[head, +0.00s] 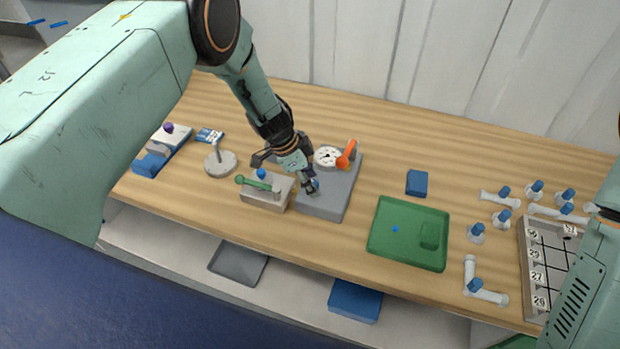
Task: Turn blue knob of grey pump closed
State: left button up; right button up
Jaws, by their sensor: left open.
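The grey pump (325,205) is a grey block on the wooden table, with a round white dial (328,156) and an orange lever (346,154) on its far part. A small blue knob (315,184) shows on its top near the left edge, partly hidden by my left gripper. My left gripper (307,179) reaches down from above, open, with its fingers at the blue knob. I cannot tell whether they touch it. My right gripper is out of view.
Left of the pump is a beige block (262,197) with a green handle (256,183) and a blue ball. A green tray (408,234) and a small blue block (417,182) lie to the right. White pipe fittings and a numbered rack (535,262) stand far right. Bare table lies between pump and tray.

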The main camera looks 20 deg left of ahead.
pick_arm(q)
jog(key=v, duration=1.2)
jog(key=shift+d, duration=0.1)
